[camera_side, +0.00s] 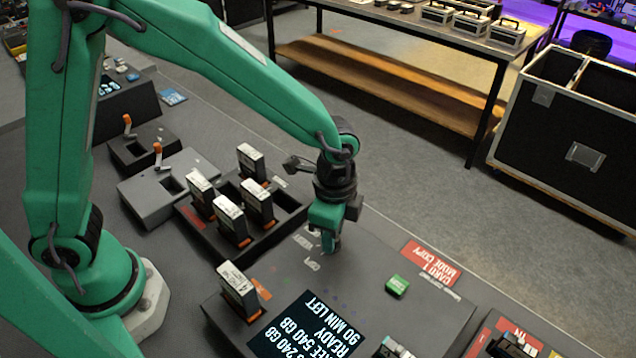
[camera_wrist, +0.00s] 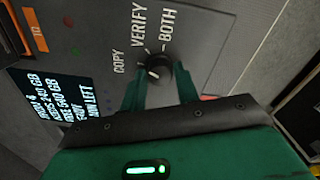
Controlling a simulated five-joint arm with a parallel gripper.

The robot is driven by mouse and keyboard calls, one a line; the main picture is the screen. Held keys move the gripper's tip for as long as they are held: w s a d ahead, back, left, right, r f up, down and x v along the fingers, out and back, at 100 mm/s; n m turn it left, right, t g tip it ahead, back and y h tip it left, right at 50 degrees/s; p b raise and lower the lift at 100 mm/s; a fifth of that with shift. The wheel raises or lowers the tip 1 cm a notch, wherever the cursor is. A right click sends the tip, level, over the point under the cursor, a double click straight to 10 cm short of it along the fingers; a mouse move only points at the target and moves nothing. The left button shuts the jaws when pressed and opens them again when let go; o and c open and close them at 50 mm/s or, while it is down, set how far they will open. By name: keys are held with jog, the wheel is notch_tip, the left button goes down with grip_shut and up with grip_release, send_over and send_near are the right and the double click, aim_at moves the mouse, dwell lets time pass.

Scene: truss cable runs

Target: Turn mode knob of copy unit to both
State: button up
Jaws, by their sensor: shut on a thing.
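The copy unit (camera_side: 352,285) is a dark grey console with labels COPY, VERIFY and BOTH on its top. Its black mode knob (camera_wrist: 157,67) shows in the wrist view beside those labels; small white marks show at it, but I cannot tell which label it points to. My gripper (camera_side: 329,248) points down onto the unit and hides the knob in the side view. In the wrist view its green fingers (camera_wrist: 160,88) are shut on the knob, one at each side. The unit's screen (camera_side: 308,326) reads READY and 90 MIN LEFT.
A green button (camera_side: 397,286) and a red label reading CARD 1 MODE COPY (camera_side: 432,262) are right of my gripper. A card module (camera_side: 238,290) stands upright on the unit's left. A black tray (camera_side: 290,208) with several upright modules is behind it.

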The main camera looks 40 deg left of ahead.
jog(key=m, duration=1.3)
dwell(0.4)
jog(key=shift+m, duration=0.3)
jog(key=o, duration=1)
jog(key=shift+r, duration=0.1)
jog(key=shift+r, duration=3.8)
